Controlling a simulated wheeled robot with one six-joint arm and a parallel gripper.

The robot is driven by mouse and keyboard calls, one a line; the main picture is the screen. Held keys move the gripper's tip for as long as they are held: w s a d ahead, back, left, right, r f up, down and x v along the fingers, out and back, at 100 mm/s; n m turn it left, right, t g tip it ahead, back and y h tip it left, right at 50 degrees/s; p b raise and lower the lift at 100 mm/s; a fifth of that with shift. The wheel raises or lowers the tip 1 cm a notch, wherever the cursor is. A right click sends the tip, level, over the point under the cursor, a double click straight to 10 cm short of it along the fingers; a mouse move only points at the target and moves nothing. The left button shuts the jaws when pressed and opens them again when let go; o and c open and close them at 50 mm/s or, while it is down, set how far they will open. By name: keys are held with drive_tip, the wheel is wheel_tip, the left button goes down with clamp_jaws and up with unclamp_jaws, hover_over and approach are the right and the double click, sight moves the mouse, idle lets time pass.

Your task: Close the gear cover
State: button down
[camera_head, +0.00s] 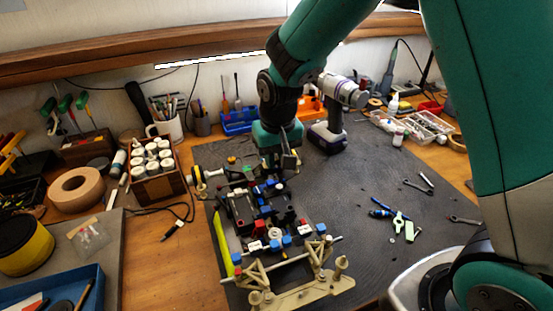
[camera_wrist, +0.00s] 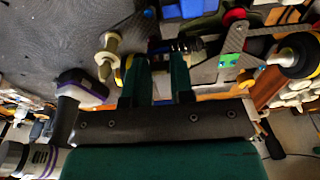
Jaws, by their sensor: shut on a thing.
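The partly built RC racecar (camera_head: 262,215) lies on the dark mat, with its cream front frame (camera_head: 300,285) nearest the camera. My gripper (camera_head: 283,172) is low over the car's far end. In the wrist view its two green fingers (camera_wrist: 162,62) stand close together, shut on a small dark part at the car. The fingers hide most of this part, and I cannot clearly tell the gear cover from the dark parts around it. A black spring damper (camera_wrist: 188,46) shows just beside the fingertips. A wheel (camera_wrist: 298,56) of the car is to the right in the wrist view.
A drill (camera_head: 328,130) stands behind my gripper. Small tools (camera_head: 397,222) lie on the mat (camera_head: 360,185) right of the car. A yellow-green strip (camera_head: 222,243) lies along the car's left. A box of white bottles (camera_head: 157,182) stands at left. The mat right of the car has free room.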

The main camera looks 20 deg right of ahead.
drive_tip(key=c, duration=1)
unclamp_jaws()
drive_tip(key=r, duration=0.5)
drive_tip(key=s+r+b, duration=0.1)
drive_tip(key=r, duration=1.1)
drive_tip(key=shift+s+r+b, duration=0.15)
drive_tip(key=shift+s+b, duration=0.15)
drive_tip(key=s+a+f+n+y, duration=0.1)
drive_tip(key=s+n, duration=0.1)
drive_tip(key=s, duration=0.5)
drive_tip(key=s+a+f+n+y, duration=0.1)
drive_tip(key=s+a+f+n, duration=0.1)
drive_tip(key=s, duration=0.6)
drive_tip(key=s+a+f+n+g+y, duration=0.1)
drive_tip(key=s+n+y, duration=0.1)
drive_tip(key=s, duration=0.5)
drive_tip(key=shift+s+a+f+n, duration=0.15)
drive_tip(key=shift+s+a+n, duration=0.1)
drive_tip(key=shift+n, duration=0.35)
